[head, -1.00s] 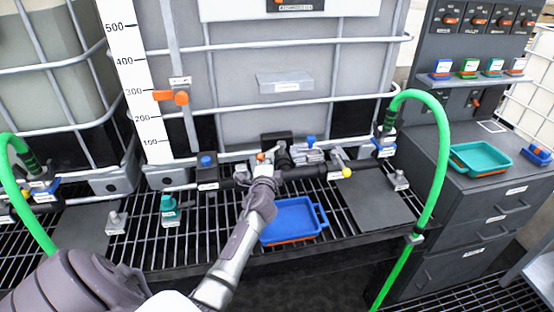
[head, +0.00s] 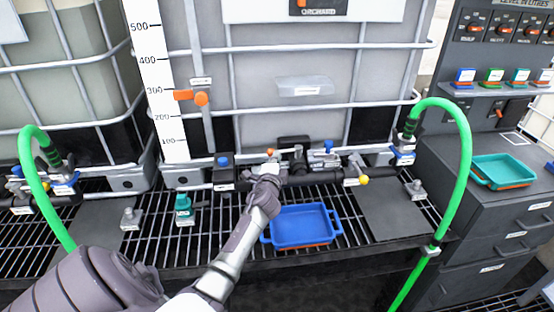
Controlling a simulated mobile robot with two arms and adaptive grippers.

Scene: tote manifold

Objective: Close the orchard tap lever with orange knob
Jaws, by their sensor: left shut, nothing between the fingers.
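The large tank in the middle carries the ORCHARD sign (head: 318,12). A dark pipe manifold (head: 300,180) runs along its foot. A small orange knob (head: 270,152) shows just above my left gripper (head: 268,168), at the tap on the manifold. The gripper is shut and empty, with its tips at or close to this tap; I cannot tell whether they touch. My wrist and fingers hide most of the lever, so its angle is unclear. My right gripper is not in view.
A blue-knobbed lever (head: 328,146) and a yellow-knobbed lever (head: 363,181) stand right of the gripper. A blue tray (head: 300,240) lies on the grating below. Green hoses (head: 466,150) arch at both sides. An orange-handled part (head: 190,97) is on the tank front.

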